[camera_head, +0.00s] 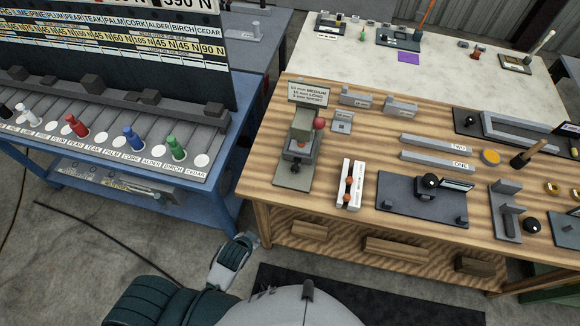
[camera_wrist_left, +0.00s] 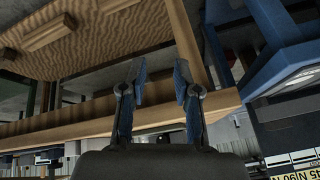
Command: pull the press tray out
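I cannot clearly separate the tray from the base. My left gripper (camera_wrist_left: 160,70) is open and empty in the left wrist view, its blue-padded fingers apart, with bench woodwork beyond them. In the head view my left arm is low beside the bench's front left corner, apart from the press. My right gripper is not in view.
The workbench (camera_head: 263,187) also holds a white rack (camera_head: 349,184) with orange-red pieces, a dark plate fixture (camera_head: 421,200) and grey bars. A blue table (camera_head: 217,185) with coloured pegs stands to the left, across a narrow gap. Wooden blocks lie on the bench's lower shelf.

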